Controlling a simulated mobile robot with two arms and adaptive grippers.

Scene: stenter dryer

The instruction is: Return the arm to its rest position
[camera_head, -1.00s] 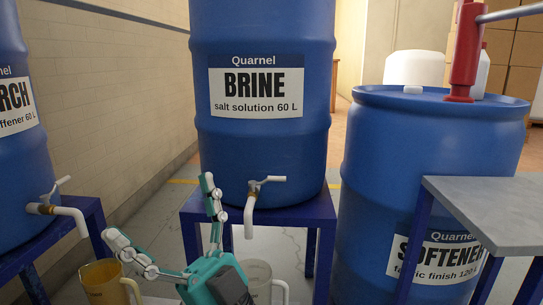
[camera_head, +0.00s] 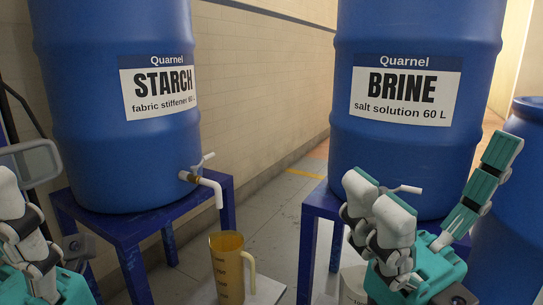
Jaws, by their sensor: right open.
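My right gripper (camera_head: 437,190) is at the lower right, teal with pale jointed fingers. Its fingers are spread, and I see nothing held between them. It stands in front of the BRINE drum (camera_head: 405,55) and hides part of that drum's tap. Part of my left gripper (camera_head: 25,225) shows at the lower left edge, in front of the STARCH drum's stand; its far side is cut off, so its opening is unclear.
The STARCH drum (camera_head: 110,50) stands on a blue stand (camera_head: 125,232) with its tap (camera_head: 205,183) facing right. An amber jug (camera_head: 228,275) stands below the tap. A pale jug (camera_head: 352,285) is partly hidden by my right gripper. Another blue drum (camera_head: 510,240) is at the right edge.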

